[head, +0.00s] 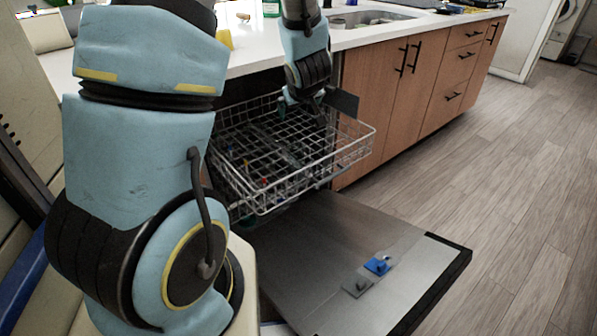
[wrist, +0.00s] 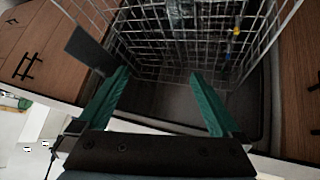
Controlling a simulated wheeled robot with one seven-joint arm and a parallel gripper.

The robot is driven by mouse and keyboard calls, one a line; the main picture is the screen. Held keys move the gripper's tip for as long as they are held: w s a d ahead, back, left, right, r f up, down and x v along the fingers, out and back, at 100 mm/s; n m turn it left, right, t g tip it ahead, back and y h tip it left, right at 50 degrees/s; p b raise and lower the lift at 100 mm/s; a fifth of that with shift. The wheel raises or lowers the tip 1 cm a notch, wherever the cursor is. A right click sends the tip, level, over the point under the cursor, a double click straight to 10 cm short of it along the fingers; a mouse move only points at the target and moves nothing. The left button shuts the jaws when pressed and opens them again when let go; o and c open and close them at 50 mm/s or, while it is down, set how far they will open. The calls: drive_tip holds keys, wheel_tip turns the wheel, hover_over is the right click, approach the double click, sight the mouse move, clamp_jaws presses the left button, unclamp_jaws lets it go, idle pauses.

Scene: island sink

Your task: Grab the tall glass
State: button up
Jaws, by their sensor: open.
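My gripper (wrist: 160,76) is open, with its two green fingers apart and nothing seen between them. In the head view it is at the end of my arm, over the right part of the pulled-out upper dishwasher rack (head: 350,150). The wire rack (wrist: 150,45) lies ahead of the fingers in the wrist view. A dark, glassy-looking shape (wrist: 182,14) shows behind the wires at the top of the wrist view; I cannot tell whether it is the tall glass. I cannot make out a tall glass in the head view, where wires and my arm hide much.
The dishwasher door (head: 340,265) lies open low in front, with a blue detergent piece (head: 378,265) on it. Wooden cabinets (head: 420,85) stand to the right under the white counter (head: 262,50). The floor (head: 500,180) to the right is clear.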

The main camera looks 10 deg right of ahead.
sight(300, 151)
drive_tip(key=d+f+n+t+y+b, duration=0.1)
drive_tip(key=f+y+b, duration=0.1)
drive_tip(key=f, duration=0.2)
drive_tip(key=s+d+f+n+t+y+b, duration=0.1)
drive_tip(key=f+y+b, duration=0.1)
drive_tip(key=f+b, duration=0.1)
drive_tip(key=s+d+f+n+t+y+b, duration=0.1)
drive_tip(key=f+y+b, duration=0.1)
drive_tip(key=f, duration=0.3)
drive_tip(key=shift+d+f+y, duration=0.1)
drive_tip(key=shift+f+y, duration=0.3)
drive_tip(key=shift+f+b, duration=0.1)
drive_tip(key=shift+b, duration=0.2)
drive_tip(key=shift+y, duration=0.3)
drive_tip(key=x, duration=0.5)
drive_tip(key=shift+r+x, duration=0.2)
drive_tip(key=shift+x, duration=2.5)
drive_tip(key=shift+w, duration=0.15)
drive_tip(key=shift+c, duration=0.2)
clamp_jaws()
